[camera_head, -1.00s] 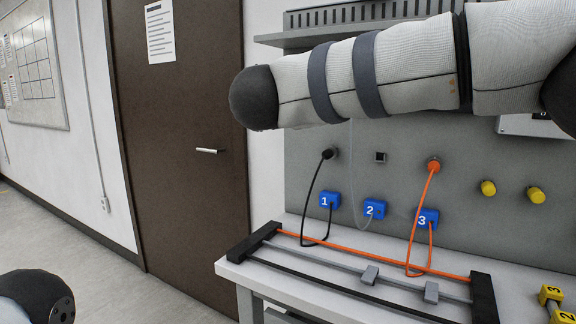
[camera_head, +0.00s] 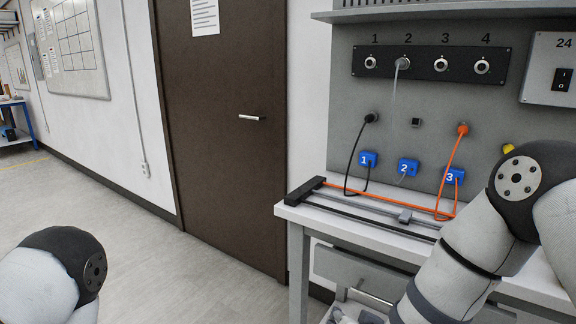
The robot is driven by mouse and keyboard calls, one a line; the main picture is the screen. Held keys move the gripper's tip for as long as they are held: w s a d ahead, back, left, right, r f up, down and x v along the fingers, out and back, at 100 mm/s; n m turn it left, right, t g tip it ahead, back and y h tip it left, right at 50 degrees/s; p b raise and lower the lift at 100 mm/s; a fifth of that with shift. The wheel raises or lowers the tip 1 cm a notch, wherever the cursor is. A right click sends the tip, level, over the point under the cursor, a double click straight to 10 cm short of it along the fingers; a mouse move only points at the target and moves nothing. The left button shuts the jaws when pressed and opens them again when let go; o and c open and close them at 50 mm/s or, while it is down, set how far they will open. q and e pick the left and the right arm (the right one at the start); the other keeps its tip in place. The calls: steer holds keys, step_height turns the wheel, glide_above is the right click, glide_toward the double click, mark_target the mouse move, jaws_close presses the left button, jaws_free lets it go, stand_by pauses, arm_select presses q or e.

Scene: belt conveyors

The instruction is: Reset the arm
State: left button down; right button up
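My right arm comes in from the lower right, with its bent elbow in front of the right part of the workbench. My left arm shows only as a rounded joint at the lower left, over open floor. Neither gripper is in the picture. The workbench (camera_head: 296,210) stands at the right with a grey back panel (camera_head: 345,95).
A black socket strip (camera_head: 430,66) numbered 1 to 4 is on the panel. Blue blocks 1 (camera_head: 368,159), 2 (camera_head: 408,167) and 3 (camera_head: 455,176) have cables. A dark door (camera_head: 220,130) stands left of the bench. The floor (camera_head: 170,260) at the left is clear.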

steer(key=s+d+f+n+g, duration=0.1)
steer(key=s+d+f+g, duration=0.1)
steer(key=s+f, duration=0.4)
steer(key=s+d+f+n+g, duration=0.1)
steer(key=s+d+f+g, duration=0.2)
steer(key=s, duration=0.5)
steer(key=s+d+f+n+g, duration=0.1)
steer(key=s+d+f+g, duration=0.1)
steer(key=s, duration=1)
steer(key=s+d+f+n+g, duration=0.1)
steer(key=s+g, duration=0.4)
steer(key=s, duration=0.7)
steer(key=shift+s+d+f+n, duration=0.3)
steer(key=shift+d+f, duration=0.3)
steer(key=shift+d, duration=0.5)
